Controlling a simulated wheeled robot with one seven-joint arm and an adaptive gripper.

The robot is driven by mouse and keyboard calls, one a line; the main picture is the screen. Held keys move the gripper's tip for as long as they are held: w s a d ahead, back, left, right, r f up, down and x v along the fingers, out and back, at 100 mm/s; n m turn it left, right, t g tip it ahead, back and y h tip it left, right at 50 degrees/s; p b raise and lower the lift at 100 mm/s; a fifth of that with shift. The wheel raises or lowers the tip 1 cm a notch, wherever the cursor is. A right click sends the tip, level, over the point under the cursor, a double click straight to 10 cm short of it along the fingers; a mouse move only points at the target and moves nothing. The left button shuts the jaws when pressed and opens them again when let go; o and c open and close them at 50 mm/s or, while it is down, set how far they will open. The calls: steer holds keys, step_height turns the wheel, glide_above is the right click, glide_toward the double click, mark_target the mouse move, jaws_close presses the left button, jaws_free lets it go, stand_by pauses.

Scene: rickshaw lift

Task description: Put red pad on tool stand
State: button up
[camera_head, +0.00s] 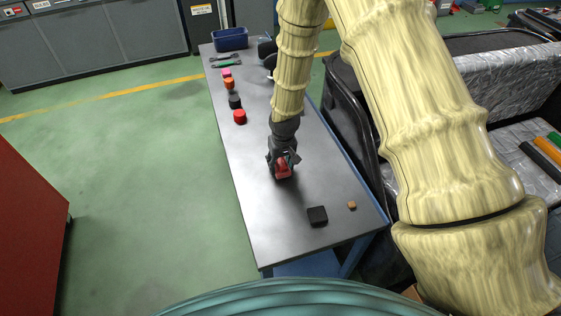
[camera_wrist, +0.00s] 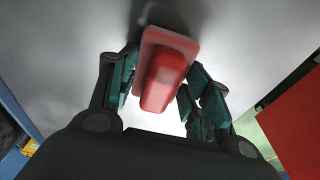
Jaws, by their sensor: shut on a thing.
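The red pad (camera_head: 283,168) is in my gripper (camera_head: 282,158), over the middle of the grey table. In the wrist view the red pad (camera_wrist: 163,75) shows a flat plate with a raised rounded block, between the two fingers of my gripper (camera_wrist: 160,88). The fingers are shut on its sides. A shadow lies behind it on the table top; I cannot tell whether the pad touches the table. A flat black square block (camera_head: 317,215) lies near the table's near end, apart from the gripper. I cannot tell for sure which thing is the tool stand.
On the table (camera_head: 255,215), a red piece (camera_head: 239,117), a black one (camera_head: 235,101), an orange one (camera_head: 229,84) and a pink one (camera_head: 227,73) line the left edge. A blue bin (camera_head: 231,38) stands at the far end. A small brown piece (camera_head: 351,205) lies near right.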

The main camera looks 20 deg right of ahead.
steer(key=shift+f, duration=0.15)
steer(key=shift+f, duration=0.15)
steer(key=o, duration=1)
